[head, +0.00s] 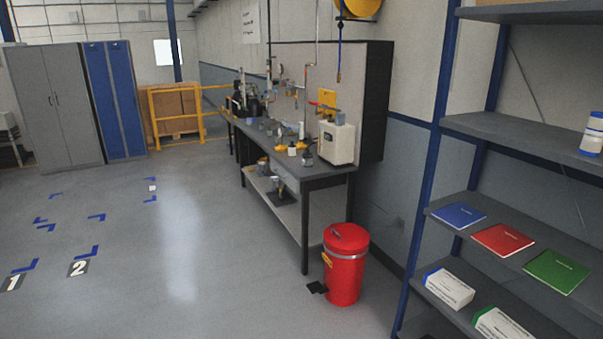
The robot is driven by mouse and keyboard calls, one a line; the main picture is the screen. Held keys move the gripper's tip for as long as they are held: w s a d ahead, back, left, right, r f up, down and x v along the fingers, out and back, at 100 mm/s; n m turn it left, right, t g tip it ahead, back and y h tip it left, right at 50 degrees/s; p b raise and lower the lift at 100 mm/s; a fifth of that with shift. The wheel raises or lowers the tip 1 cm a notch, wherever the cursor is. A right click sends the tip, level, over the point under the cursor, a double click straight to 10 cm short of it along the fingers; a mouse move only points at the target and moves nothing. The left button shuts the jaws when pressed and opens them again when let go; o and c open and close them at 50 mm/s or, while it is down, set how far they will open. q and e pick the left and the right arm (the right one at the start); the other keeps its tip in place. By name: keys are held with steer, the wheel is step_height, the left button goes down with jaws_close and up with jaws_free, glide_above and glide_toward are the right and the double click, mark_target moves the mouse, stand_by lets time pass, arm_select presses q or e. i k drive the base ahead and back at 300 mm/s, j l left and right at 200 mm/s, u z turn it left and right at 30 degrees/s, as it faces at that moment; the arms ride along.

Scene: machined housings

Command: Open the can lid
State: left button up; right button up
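A red can (344,268) stands upright on the floor near the right of the middle in the head view. Its red lid (346,236) sits on top and looks closed, with a dark handle on it. A grey band runs around the can below the lid, and a yellow label is on its left side. A black pedal (317,287) sticks out at the can's base on the left. Neither of my grippers is in view.
A workbench (300,172) with tools and a white box (336,143) stands behind the can. A shelf rack (490,220) with notebooks and boxes is close on the right. Grey and blue lockers (55,108) stand far left. The floor at left and middle (180,260) is clear.

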mark_target(345, 236)
steer(key=i, duration=1.65)
steer(key=i+u, duration=0.2)
steer(key=i, duration=0.3)
steer(key=i+l+u, duration=0.2)
steer(key=i, duration=0.25)
steer(key=i+l+u, duration=0.2)
steer(key=i, duration=0.25)
steer(key=i+l, duration=0.1)
steer(key=l, duration=0.65)
steer(key=i+u, duration=0.05)
